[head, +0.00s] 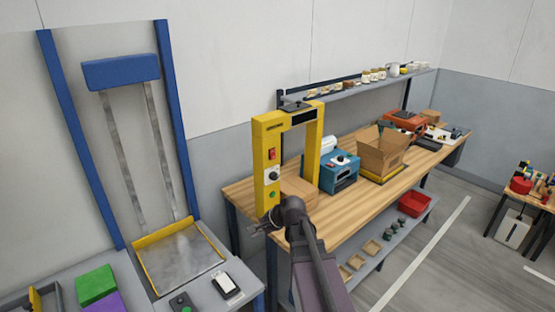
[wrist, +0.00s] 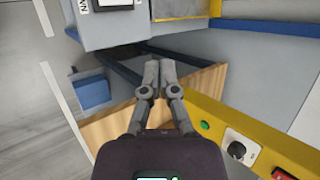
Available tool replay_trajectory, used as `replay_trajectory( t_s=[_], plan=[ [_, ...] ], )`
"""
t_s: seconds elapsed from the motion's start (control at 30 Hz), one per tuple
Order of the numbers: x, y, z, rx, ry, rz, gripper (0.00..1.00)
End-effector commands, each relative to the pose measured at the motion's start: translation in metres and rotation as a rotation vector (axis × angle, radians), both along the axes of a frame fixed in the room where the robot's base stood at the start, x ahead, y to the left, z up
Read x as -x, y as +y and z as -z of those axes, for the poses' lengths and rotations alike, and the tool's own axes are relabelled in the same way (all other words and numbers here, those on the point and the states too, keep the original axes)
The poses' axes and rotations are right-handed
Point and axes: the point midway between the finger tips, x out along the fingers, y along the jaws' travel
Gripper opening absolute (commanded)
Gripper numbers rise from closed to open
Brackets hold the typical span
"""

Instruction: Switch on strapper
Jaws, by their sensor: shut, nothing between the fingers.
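The strapper (head: 308,114) is a yellow arch on the near end of the wooden bench. Its near post carries a red switch (head: 272,154), a dark knob on a white plate (head: 272,174) and a green button (head: 272,194). In the wrist view the green button (wrist: 205,126), the knob (wrist: 237,149) and part of the red switch (wrist: 283,173) lie along the yellow post at the lower right. My gripper (wrist: 159,66) is shut and empty, apart from these controls in that picture. In the head view my gripper (head: 262,228) is just below the post's foot.
The bench (head: 353,208) also holds a teal machine (head: 339,172), an open carton (head: 383,152) and an orange machine (head: 404,121). A metal plate with a yellow rim (head: 180,258) and a grey counter stand at the left. Open floor lies right of the bench.

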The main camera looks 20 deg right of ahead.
Motion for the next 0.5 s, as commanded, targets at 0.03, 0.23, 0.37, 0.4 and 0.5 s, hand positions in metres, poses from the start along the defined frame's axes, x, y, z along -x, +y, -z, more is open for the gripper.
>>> replay_trajectory(
  t_s=[0.03, 0.23, 0.37, 0.4, 0.5],
  plan=[
    [-0.011, -0.011, -0.008, -0.062, -0.004, 0.071, 0.0],
    [-0.044, -0.05, -0.04, -0.348, -0.007, 0.353, 0.0],
    [-0.062, -0.082, -0.063, -0.549, -0.005, 0.523, 0.0],
    [-0.067, -0.093, -0.069, -0.612, -0.002, 0.574, 0.0],
    [-0.078, -0.121, -0.087, -0.776, 0.003, 0.693, 0.0]
  ],
)
